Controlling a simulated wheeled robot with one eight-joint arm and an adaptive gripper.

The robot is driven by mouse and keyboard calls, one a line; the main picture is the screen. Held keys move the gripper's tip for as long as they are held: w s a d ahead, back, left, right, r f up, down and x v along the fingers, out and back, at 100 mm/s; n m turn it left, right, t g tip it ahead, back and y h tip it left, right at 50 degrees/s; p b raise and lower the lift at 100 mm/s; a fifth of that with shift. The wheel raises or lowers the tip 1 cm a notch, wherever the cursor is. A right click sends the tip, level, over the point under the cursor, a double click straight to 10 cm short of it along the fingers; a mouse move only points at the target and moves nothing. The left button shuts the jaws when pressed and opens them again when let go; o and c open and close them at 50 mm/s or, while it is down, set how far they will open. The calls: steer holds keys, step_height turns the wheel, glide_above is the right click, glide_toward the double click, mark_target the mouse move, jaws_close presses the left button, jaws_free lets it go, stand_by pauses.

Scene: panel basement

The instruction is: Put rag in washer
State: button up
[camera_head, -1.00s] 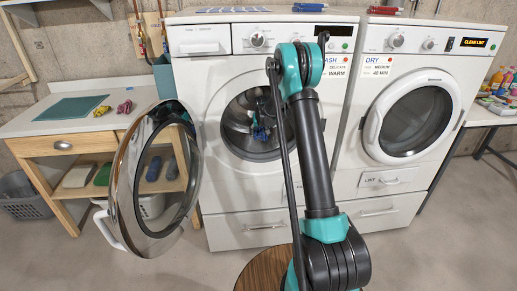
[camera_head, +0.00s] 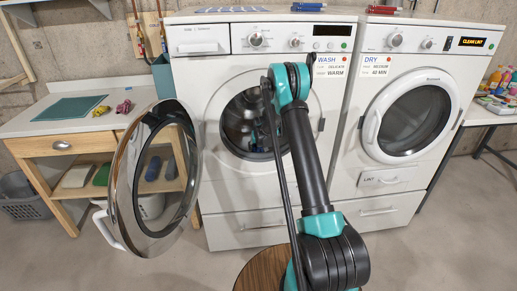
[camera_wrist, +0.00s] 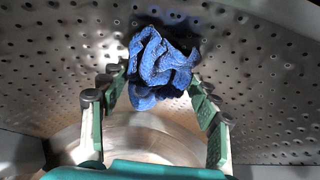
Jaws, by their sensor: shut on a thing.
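The white washer (camera_head: 218,100) stands in the middle of the head view with its round glass door (camera_head: 122,190) swung open to the left. My arm reaches in front of the washer's opening and hides part of it. In the wrist view, the crumpled blue rag (camera_wrist: 160,62) is between the fingertips of my gripper (camera_wrist: 155,80), which is shut on it. The perforated metal drum (camera_wrist: 60,65) surrounds the rag and fingers, so they are inside the washer. The gripper and rag cannot be made out in the head view.
A dryer (camera_head: 360,165) with its door shut stands right of the washer. A wooden table (camera_head: 95,140) with a teal mat is at the left, and a grey basket (camera_head: 25,205) is on the floor.

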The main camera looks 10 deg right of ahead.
steer(key=shift+f, duration=0.1)
steer(key=o, duration=1)
steer(key=s+d+r, duration=0.2)
steer(key=s+r, duration=1.6)
steer(key=shift+g, duration=0.9)
steer(key=s, duration=1.2)
steer(key=s+d, duration=0.1)
steer(key=s, duration=1.1)
steer(key=s+d+f, duration=0.1)
steer(key=s, duration=1.2)
steer(key=shift+d+f, duration=0.1)
